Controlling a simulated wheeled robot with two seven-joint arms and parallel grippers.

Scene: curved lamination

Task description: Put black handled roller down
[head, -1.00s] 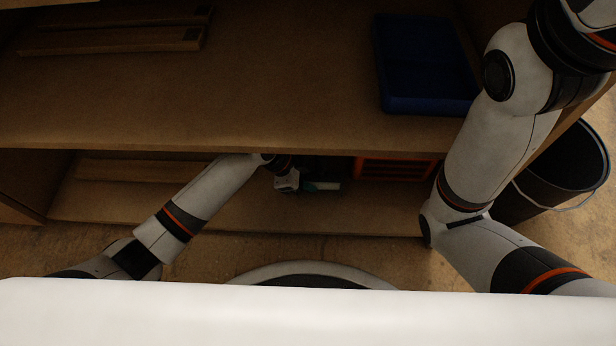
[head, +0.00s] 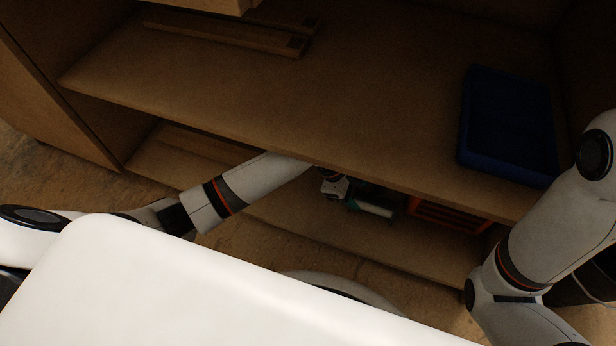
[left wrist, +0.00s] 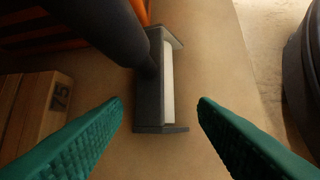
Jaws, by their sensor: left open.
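The black-handled roller lies on the lower shelf. In the left wrist view its thick black handle (left wrist: 105,28) comes in from the upper left, and its dark frame holds a white roller (left wrist: 168,85). In the head view its white part (head: 376,210) shows beside my left gripper (head: 352,204), under the upper shelf. In the left wrist view my left gripper (left wrist: 160,108) is open. Its green fingers are on either side of the roller's near end, with gaps to both. My right gripper is out of view.
An orange crate (head: 447,215) is close to the roller. A wooden block marked 75 (left wrist: 40,105) is at left in the wrist view. The upper shelf (head: 370,100) overhangs my left arm and holds a blue tray (head: 508,125) and wooden pieces (head: 225,32). A dark bucket (head: 590,288) stands at right.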

